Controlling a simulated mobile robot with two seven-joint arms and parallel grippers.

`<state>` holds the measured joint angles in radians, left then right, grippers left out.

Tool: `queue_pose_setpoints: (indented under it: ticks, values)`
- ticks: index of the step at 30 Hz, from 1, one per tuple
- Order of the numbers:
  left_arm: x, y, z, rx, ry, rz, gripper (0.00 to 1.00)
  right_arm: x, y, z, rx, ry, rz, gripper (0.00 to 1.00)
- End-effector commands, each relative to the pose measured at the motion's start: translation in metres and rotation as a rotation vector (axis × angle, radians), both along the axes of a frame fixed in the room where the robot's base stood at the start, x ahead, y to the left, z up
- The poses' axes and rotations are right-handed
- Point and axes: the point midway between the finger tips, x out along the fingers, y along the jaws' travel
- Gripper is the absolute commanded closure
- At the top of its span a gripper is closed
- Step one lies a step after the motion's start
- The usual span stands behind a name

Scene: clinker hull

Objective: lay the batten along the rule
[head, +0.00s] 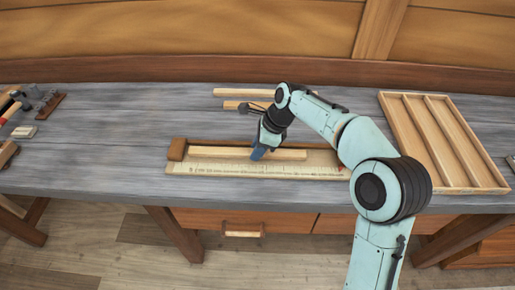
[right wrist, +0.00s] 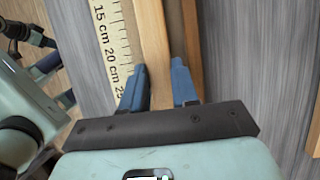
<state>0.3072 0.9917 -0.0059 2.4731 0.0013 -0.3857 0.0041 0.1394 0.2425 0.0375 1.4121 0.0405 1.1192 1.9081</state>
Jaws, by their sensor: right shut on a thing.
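My right gripper (head: 260,152) is shut on a pale wooden batten (head: 222,152). In the right wrist view the blue fingers (right wrist: 159,90) stand on either side of the batten (right wrist: 153,40). The batten lies just behind the rule (head: 240,169) and about parallel to it, its left end close to a brown end block (head: 177,149). I cannot tell whether it touches the block or rests on the board. The rule's centimetre marks show beside the batten in the right wrist view (right wrist: 112,45).
A divided wooden tray (head: 387,108) is at the right. Tools (head: 12,108) and small blocks (head: 24,132) are at the left. The grey bench (head: 120,125) is clear between.

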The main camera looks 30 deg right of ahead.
Motion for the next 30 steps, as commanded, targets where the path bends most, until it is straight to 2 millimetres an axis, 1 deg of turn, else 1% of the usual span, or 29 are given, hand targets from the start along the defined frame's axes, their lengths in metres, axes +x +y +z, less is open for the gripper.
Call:
queue_pose_setpoints:
  ticks: [3,7,8,9,17,20,23,26,30]
  values:
    - [0.0,0.0,0.0,0.0,0.0,0.0,0.57,0.0,0.0,0.001,0.0,-0.002,0.001,1.0]
    - [0.0,0.0,0.0,0.0,0.0,0.0,0.57,0.0,0.0,-0.002,0.0,0.0,0.0,1.0]
    - [0.0,0.0,0.0,0.0,0.0,0.0,0.57,0.0,0.0,-0.003,0.0,0.0,0.0,0.68]
    - [0.0,0.0,0.0,0.0,0.0,0.0,0.57,0.0,0.0,-0.002,0.0,0.0,0.0,0.6]
    - [0.0,0.0,0.0,0.0,0.0,0.0,0.57,0.0,0.0,-0.002,0.0,0.0,0.0,0.6]
    - [0.0,0.0,0.001,0.0,0.0,0.0,0.57,0.0,0.0,0.002,-0.001,-0.002,-0.001,0.6]
    - [0.001,0.0,0.003,0.0,-0.001,0.0,0.57,-0.002,-0.004,0.014,-0.001,-0.003,-0.001,0.6]
    - [0.002,0.0,0.007,0.0,-0.002,0.0,0.57,-0.006,-0.011,0.033,-0.001,-0.005,-0.002,0.6]
    - [0.004,0.0,0.014,-0.001,-0.005,0.0,0.57,-0.012,-0.021,0.063,-0.001,-0.005,-0.003,0.6]
